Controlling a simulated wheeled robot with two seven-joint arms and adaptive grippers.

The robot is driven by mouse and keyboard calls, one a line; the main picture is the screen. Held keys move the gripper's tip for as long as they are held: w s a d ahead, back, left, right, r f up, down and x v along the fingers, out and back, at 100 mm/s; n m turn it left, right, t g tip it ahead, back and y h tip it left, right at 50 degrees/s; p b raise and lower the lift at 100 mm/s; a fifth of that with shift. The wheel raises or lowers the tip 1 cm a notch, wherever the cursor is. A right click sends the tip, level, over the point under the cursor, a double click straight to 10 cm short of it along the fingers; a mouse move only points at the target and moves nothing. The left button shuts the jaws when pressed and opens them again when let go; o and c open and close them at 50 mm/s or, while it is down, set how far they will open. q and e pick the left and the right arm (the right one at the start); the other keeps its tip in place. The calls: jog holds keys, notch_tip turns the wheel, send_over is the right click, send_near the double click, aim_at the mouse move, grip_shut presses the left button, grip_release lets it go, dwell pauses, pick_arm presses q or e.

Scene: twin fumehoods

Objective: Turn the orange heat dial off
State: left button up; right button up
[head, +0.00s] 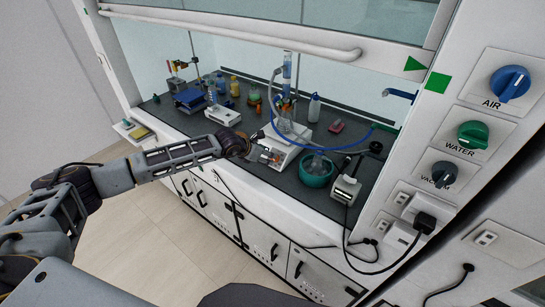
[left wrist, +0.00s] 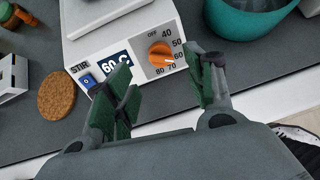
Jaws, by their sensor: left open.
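The orange heat dial (left wrist: 160,54) is on the front panel of a white hotplate stirrer (left wrist: 108,14) in the left wrist view. Marks from OFF at the top round to 80 at the bottom ring the dial. A display reading about 60 C and a blue STIR switch (left wrist: 88,81) are left of it. My left gripper (left wrist: 165,75) is open, its green-padded fingers on either side of the dial in the picture, apart from it as far as I can tell. In the head view my left gripper (head: 257,143) is at the hotplate (head: 283,150). My right gripper is not in view.
A teal bowl (head: 316,171) stands right of the hotplate, and a cork ring (left wrist: 57,94) lies left of it. Glassware and a blue tube (head: 330,147) stand above and behind. The bench's front edge is close to the hotplate.

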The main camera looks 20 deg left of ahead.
pick_arm(q)
jog(key=shift+p+x, duration=0.6)
jog(key=shift+x, duration=2.7)
jog(key=shift+c, duration=0.4)
jog(key=c, duration=0.9)
